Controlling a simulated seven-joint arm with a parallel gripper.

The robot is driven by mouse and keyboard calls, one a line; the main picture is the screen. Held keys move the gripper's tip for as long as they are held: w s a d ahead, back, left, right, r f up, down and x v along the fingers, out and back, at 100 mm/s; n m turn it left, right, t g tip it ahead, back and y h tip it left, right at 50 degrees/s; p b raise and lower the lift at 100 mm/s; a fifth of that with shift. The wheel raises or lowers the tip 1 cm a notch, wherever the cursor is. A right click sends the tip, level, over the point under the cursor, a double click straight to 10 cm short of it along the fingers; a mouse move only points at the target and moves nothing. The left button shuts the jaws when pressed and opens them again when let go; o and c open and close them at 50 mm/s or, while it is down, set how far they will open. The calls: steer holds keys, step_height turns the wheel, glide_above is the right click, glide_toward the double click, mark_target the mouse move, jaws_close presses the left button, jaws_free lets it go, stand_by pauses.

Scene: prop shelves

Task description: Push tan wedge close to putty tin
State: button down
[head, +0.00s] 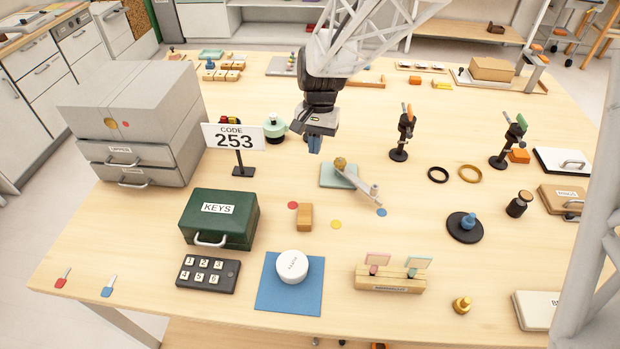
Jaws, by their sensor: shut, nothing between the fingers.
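A tan block that looks like the wedge (305,217) stands on the table, left of the middle, between two coloured dots. A round white tin (292,266) with small lettering on its lid, apparently the putty tin, sits on a blue mat (265,297) in front of the wedge. A short stretch of bare wood separates the wedge from the mat, and the wedge and tin do not touch. My gripper (315,145) is shut and empty, pointing down, behind the wedge and apart from it.
A green KEYS case (220,218) stands left of the wedge, with a black keypad (208,274) in front of it. A pale green plate with a ball and lever (340,175) is behind right. A wooden card holder (390,277) stands right of the mat.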

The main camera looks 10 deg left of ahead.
mark_target(302, 213)
steer(key=shift+f, duration=0.1)
steer(key=x, duration=0.9)
steer(key=shift+f, duration=0.2)
steer(key=shift+s+a+f, duration=0.15)
steer(key=shift+s, duration=0.8)
steer(key=shift+s+a, duration=0.2)
steer(key=shift+s, duration=0.95)
steer(key=shift+s+a, duration=0.2)
steer(key=shift+s, duration=1.25)
steer(key=shift+s+a, duration=0.25)
steer(key=shift+s, duration=1.2)
steer(key=shift+w, duration=0.15)
